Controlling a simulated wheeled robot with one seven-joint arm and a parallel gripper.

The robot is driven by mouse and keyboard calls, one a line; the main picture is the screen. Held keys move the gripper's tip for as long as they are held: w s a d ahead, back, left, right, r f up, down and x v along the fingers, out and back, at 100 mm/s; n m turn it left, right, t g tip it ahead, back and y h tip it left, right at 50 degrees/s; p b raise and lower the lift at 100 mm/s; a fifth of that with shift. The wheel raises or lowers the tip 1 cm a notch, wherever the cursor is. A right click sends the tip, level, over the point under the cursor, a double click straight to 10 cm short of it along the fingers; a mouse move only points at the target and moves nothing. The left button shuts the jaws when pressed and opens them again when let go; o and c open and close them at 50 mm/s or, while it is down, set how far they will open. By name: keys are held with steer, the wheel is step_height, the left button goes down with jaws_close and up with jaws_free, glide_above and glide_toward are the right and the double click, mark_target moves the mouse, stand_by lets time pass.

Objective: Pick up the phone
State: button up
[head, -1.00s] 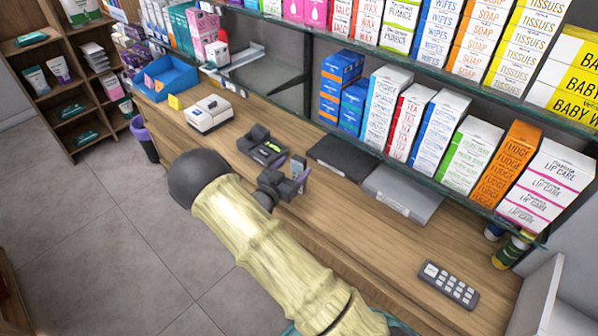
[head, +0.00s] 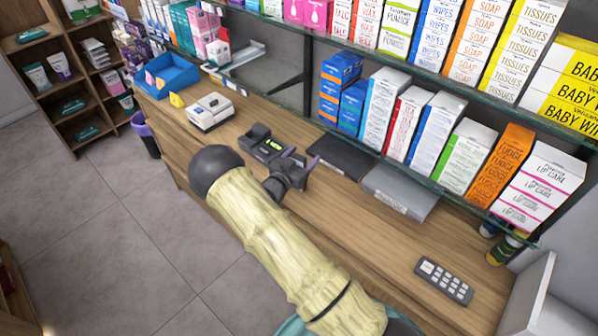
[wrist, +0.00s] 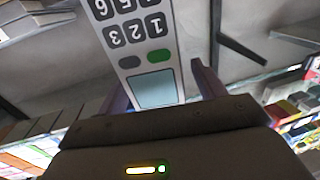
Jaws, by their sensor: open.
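The phone (wrist: 152,50) shows in the wrist view as a pale handset with dark keys, a green button and a screen. Its keypad faces the camera, upside down, with the screen end close to my gripper. It appears between my two fingers; I cannot tell whether either touches it. My gripper (head: 301,158) is open above the counter, its fingers spread, just right of a dark base with a green display (head: 270,147). In the wrist view my gripper (wrist: 165,88) has a finger on each side of the phone. In the head view I cannot make out the phone.
The wooden counter (head: 370,245) has a flat black panel (head: 342,156), a grey box (head: 400,192), a white device (head: 209,111), a blue tray (head: 166,76) and a dark keypad device (head: 444,281). Shelves of boxes overhang its back. The counter's front right is mostly clear.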

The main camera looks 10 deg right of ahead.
stand_by(0.3)
steer(key=c, duration=1.4)
step_height(320, 180, up, 10)
steer(key=b, duration=0.2)
steer(key=shift+b, duration=0.35)
